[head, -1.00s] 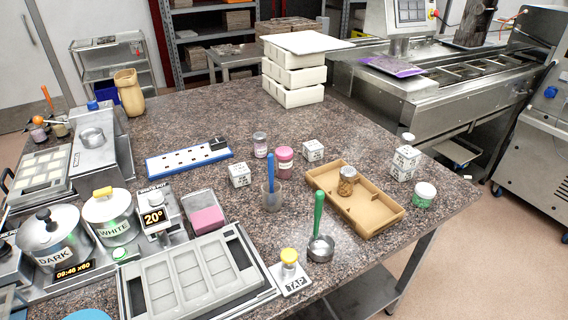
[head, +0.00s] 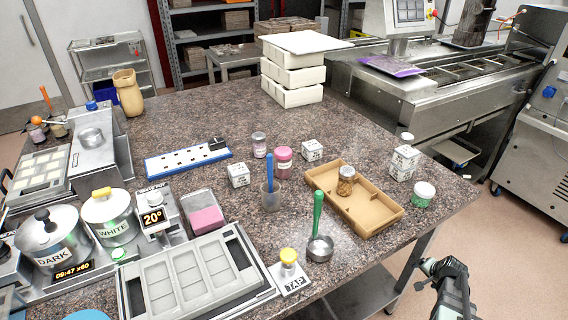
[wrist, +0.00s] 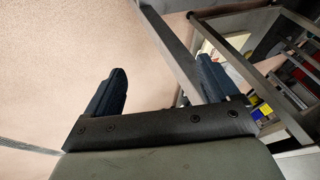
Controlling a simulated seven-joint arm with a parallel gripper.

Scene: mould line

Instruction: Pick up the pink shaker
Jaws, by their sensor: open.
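A pink-lidded jar with a pale label (head: 283,160) stands upright near the middle of the granite worktop in the head view. Just left of it stands a jar with a grey lid and pinkish contents (head: 259,145); I cannot tell for sure which is the pink shaker. My gripper (head: 430,272) is at the lower right of the head view, beyond the worktop's right edge and well apart from both jars. In the wrist view its two dark fingers (wrist: 160,80) are spread with nothing between them; neither jar shows there.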

